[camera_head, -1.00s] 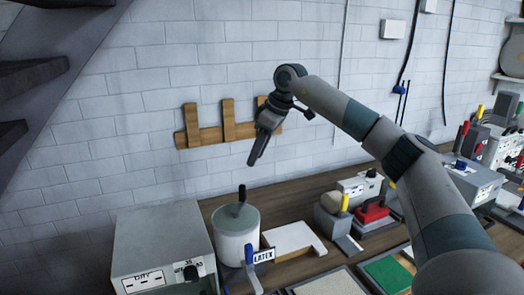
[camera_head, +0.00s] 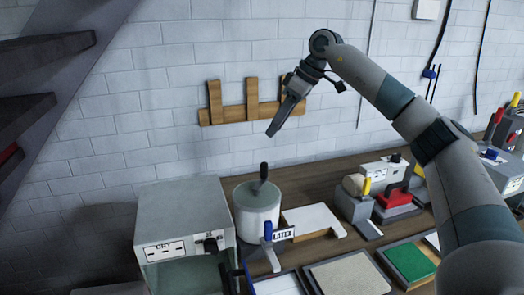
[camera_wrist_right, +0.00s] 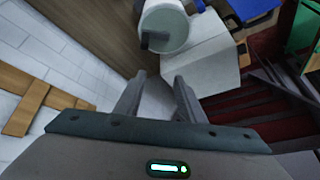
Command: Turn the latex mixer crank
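The latex mixer (camera_head: 257,212) is a pale round pot with a grey top, standing on the bench beside a LATEX label (camera_head: 284,235). Its black crank handle (camera_head: 263,172) stands up from the top. My right gripper (camera_head: 273,130) hangs above the mixer, pointing down, apart from the crank. In the right wrist view the two fingers (camera_wrist_right: 157,82) are spread with nothing between them. That view also shows the mixer (camera_wrist_right: 165,25) and the dark crank handle (camera_wrist_right: 155,41) beyond the fingertips. My left gripper is not in view.
A grey DRY box (camera_head: 185,215) stands close left of the mixer. A blue-handled part (camera_head: 268,231) is at its front and a white board (camera_head: 312,220) to its right. A wooden rack (camera_head: 252,112) is on the wall behind. Trays (camera_head: 350,277) lie in front.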

